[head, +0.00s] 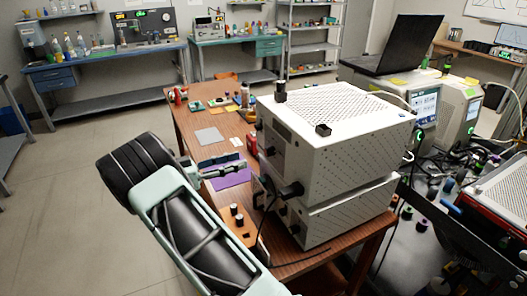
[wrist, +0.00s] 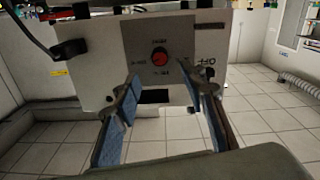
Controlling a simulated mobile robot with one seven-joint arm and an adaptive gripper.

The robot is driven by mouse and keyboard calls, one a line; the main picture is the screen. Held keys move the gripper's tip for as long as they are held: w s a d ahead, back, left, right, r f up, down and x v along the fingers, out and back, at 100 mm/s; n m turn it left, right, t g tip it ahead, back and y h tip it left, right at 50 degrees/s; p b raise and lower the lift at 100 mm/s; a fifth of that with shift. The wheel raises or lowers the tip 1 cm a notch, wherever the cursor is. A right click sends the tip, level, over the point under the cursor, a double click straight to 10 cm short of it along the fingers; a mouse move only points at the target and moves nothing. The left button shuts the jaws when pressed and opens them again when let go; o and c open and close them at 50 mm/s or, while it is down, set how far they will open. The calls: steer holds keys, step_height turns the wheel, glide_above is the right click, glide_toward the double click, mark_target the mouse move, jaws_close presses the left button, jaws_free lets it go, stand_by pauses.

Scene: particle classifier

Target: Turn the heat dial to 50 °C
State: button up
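A white panel (wrist: 120,35) faces my gripper in the wrist view. It carries a round red dial (wrist: 159,59) with small dark labels around it, too blurred to read as temperatures. My gripper (wrist: 168,86) is open and empty. Its blue-padded fingers stand left and right of the dial, a little below it, apart from it. In the head view my gripper (head: 236,166) is at the left side of the stacked white perforated boxes (head: 340,125). The dial's face is hidden there.
A black plug and cable (wrist: 70,48) stick out left of the dial. In the head view, a black plug (head: 291,189) with a cable juts from the box. The wooden table (head: 190,125) holds small items and a purple mat (head: 231,179). A laptop (head: 400,45) stands behind.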

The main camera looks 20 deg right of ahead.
mark_target(269, 152)
steer(key=d+p, duration=0.2)
steer(key=d, duration=0.7)
steer(key=shift+d, duration=0.2)
steer(key=shift+w, duration=0.1)
steer(key=shift+c, duration=0.2)
jaws_close()
